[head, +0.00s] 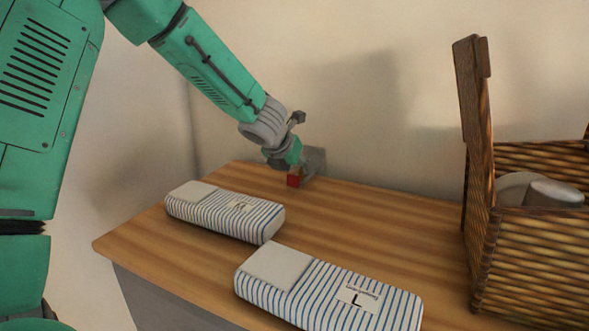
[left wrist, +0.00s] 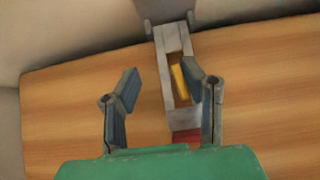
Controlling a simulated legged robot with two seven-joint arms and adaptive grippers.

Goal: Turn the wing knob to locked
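A grey lock fixture (head: 316,160) stands on the back of the wooden table, against the wall. In the left wrist view the fixture (left wrist: 163,70) is a grey frame around a yellow bar, apparently the wing knob (left wrist: 179,82), which sits slightly tilted. A red part (left wrist: 186,136) lies at the frame's near end; it also shows in the head view (head: 293,180). My left gripper (head: 292,160) is just above the fixture, partly hiding it. In the left wrist view its fingers (left wrist: 160,76) are apart; the right finger overlaps the knob's edge, and I cannot tell whether they touch.
Two blue-striped white packs, one farther left (head: 225,210) and one nearer (head: 330,290), lie on the wooden table (head: 400,225). A wicker basket (head: 530,262) with a raised lid stands at right, holding grey rounded items (head: 555,193). The table between fixture and basket is clear.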

